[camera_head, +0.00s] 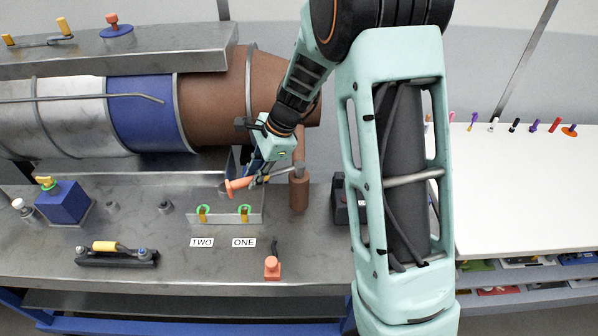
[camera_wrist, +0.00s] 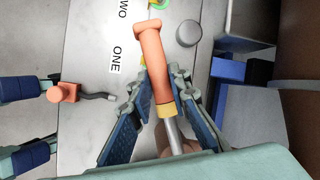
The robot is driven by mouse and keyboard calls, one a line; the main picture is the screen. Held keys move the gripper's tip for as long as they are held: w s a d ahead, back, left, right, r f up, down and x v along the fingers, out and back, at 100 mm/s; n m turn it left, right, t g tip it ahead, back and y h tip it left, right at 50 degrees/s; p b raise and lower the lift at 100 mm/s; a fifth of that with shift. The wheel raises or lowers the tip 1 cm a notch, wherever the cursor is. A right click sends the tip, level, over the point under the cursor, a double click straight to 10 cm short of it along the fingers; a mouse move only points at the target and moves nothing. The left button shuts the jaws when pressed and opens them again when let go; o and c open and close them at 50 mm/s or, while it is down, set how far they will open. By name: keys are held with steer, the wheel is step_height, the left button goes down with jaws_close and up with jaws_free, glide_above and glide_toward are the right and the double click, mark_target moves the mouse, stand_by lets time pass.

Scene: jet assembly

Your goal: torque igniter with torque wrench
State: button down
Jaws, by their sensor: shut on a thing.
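My gripper (camera_head: 264,172) is shut on the torque wrench (camera_head: 238,186), which has an orange handle, a yellow collar and a silver shaft. In the wrist view the wrench handle (camera_wrist: 154,62) sticks out past the fingers (camera_wrist: 157,88), and the shaft runs back between them. The wrench is held above the bench, near a brown post (camera_head: 299,192); I cannot tell if it touches the post. An orange part with a dark bent stem (camera_head: 272,267) lies apart on the bench; I cannot tell if it is the igniter.
The brown, blue and silver engine (camera_head: 145,115) lies behind my gripper. A low bracket with green rings (camera_head: 224,219) stands behind the labels ONE and TWO. A blue box (camera_head: 63,202) and a black tool with a yellow handle (camera_head: 117,254) are at left. The bench's front middle is mostly clear.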

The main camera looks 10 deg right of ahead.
steer(key=shift+w+a+m, duration=0.15)
steer(key=shift+w+m, duration=0.55)
steer(key=shift+w+m+t+h+p, duration=0.4)
steer(key=shift+w+m+t+p, duration=0.4)
steer(key=shift+w+m+p, duration=0.6)
steer(key=shift+w, duration=0.25)
steer(key=shift+w+d+m+t+h+p, duration=0.2)
steer(key=shift+w+d+m+h+p, duration=0.05)
steer(key=shift+w+m+p, duration=0.5)
steer(key=shift+w+d+m+t+h+p, duration=0.2)
steer(key=shift+w+d+m+h+p, duration=0.05)
steer(key=shift+w+m+p, duration=0.45)
steer(key=shift+w, duration=0.1)
